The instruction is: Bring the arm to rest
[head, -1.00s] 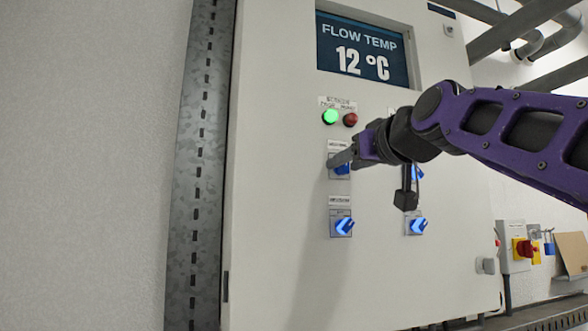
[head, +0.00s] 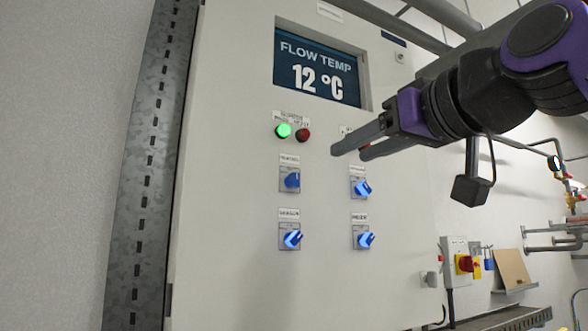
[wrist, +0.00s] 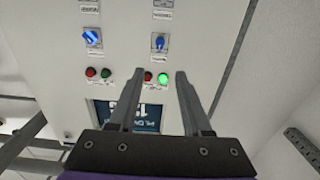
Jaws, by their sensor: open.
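My gripper (head: 347,152) is in front of the upper right part of the white control cabinet (head: 225,190), with its fingers pointing left. It is open and empty in the wrist view (wrist: 157,72), with both fingers apart and the cabinet face between and beyond them. The fingers appear clear of the panel and of its switches. The upper left blue switch (head: 291,180) looks upright and dark. The lower left switch (head: 291,239), the upper right switch (head: 361,187) and the lower right switch (head: 364,239) are lit and tilted.
The display (head: 317,75) reads FLOW TEMP 12 °C. A green lamp (head: 283,131) is lit beside a dark red lamp (head: 303,135). A red and yellow isolator (head: 464,263) and pipes are at the right. Free room lies left of my gripper before the panel.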

